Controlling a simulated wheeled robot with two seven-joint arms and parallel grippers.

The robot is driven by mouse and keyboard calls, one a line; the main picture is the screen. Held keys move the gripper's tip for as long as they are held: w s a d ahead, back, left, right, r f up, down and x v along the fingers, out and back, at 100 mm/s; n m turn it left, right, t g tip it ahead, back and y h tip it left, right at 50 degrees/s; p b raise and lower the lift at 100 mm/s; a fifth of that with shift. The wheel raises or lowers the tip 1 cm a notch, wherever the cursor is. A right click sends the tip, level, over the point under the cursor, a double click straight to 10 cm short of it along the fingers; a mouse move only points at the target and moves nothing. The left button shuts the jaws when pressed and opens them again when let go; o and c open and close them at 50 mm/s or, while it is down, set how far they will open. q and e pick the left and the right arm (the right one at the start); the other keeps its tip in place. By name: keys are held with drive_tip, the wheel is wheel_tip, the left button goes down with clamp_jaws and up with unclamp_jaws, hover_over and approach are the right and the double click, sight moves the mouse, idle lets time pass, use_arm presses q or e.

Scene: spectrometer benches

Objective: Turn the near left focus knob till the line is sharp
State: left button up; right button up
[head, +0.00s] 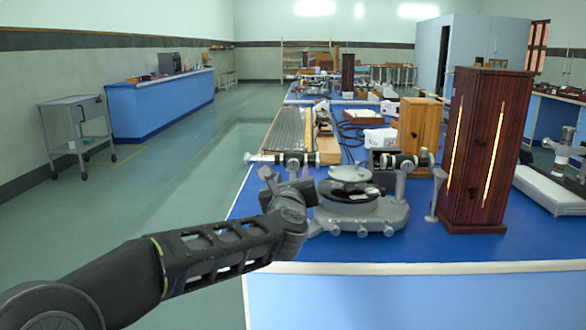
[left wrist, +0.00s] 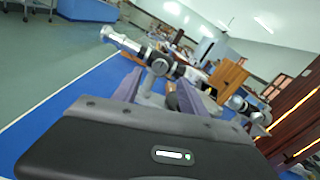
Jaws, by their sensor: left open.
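The grey spectrometer (head: 362,212) stands on the near blue bench, with a round table in its middle. Its left tube (head: 262,158) points left and has a dark collar, and its right tube (head: 400,160) points toward the wooden lamp box. My left gripper (head: 284,180) is just below the left tube and is open. In the left wrist view, its two fingers (left wrist: 158,84) reach up toward the left tube (left wrist: 125,43), and a round knob-like part (left wrist: 158,66) shows between them. I cannot tell whether the fingers touch it. My right gripper is not in view.
A tall dark red wooden box (head: 487,150) with two glowing slits stands right of the spectrometer. A lighter wooden box (head: 419,124) and a ribbed grey panel (head: 284,130) are behind it. A trolley (head: 78,128) stands on the clear floor at left.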

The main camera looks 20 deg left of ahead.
sight(293, 166)
use_arm(q)
drive_tip(key=x, duration=0.6)
drive_tip(key=shift+p, duration=0.4)
drive_tip(key=shift+s, duration=0.1)
drive_tip(key=shift+c, duration=0.3)
clamp_jaws()
